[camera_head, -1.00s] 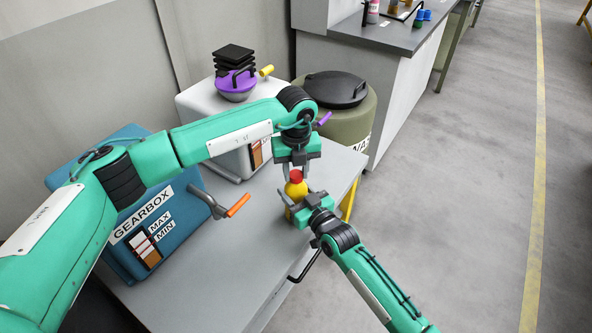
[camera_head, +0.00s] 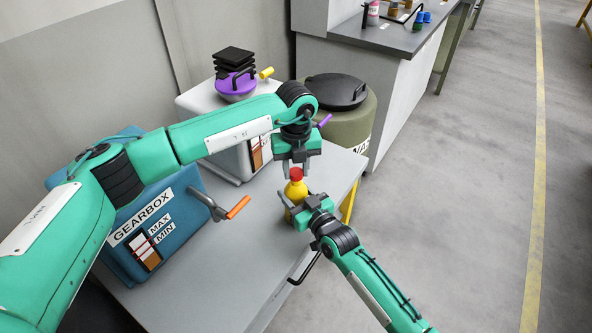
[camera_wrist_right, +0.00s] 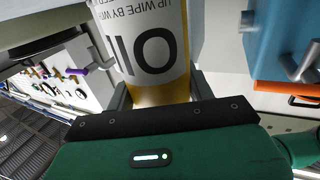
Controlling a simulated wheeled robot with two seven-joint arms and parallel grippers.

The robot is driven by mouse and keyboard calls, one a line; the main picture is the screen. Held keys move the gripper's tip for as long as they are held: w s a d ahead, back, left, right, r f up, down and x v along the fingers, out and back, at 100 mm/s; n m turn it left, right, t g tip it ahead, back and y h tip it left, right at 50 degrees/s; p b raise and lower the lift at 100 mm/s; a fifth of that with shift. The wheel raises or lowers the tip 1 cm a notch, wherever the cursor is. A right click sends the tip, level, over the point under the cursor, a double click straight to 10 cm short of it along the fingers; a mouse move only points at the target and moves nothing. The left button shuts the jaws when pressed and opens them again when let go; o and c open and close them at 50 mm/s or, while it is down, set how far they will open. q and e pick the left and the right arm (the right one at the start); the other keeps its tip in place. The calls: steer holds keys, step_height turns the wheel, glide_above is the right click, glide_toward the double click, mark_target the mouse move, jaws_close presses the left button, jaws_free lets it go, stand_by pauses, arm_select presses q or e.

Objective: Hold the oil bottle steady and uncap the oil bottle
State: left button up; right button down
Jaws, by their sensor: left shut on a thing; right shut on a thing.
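The yellow oil bottle (camera_head: 297,190) with a red cap (camera_head: 296,174) is upright at the right part of the grey table. My right gripper (camera_head: 299,208) is shut on the bottle's body from the front. In the right wrist view the bottle's white OIL label (camera_wrist_right: 150,45) faces the camera, between the fingers. My left gripper (camera_head: 297,168) reaches down from above and is shut on the red cap, a finger on either side. The cap appears seated on the bottle; the contact between them is too small to see clearly.
A blue gearbox (camera_head: 150,220) with an orange-handled lever (camera_head: 238,207) stands left on the grey table (camera_head: 235,270). Behind are a white box (camera_head: 195,100) with a purple part and an olive drum (camera_head: 362,125) with a black lid. The table's front area is clear.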

mark_target(296, 172)
arm_select(q)
steer(key=shift+r, duration=0.3)
steer(key=shift+r, duration=2)
arm_select(e)
steer(key=shift+c, duration=2.3)
jaws_free()
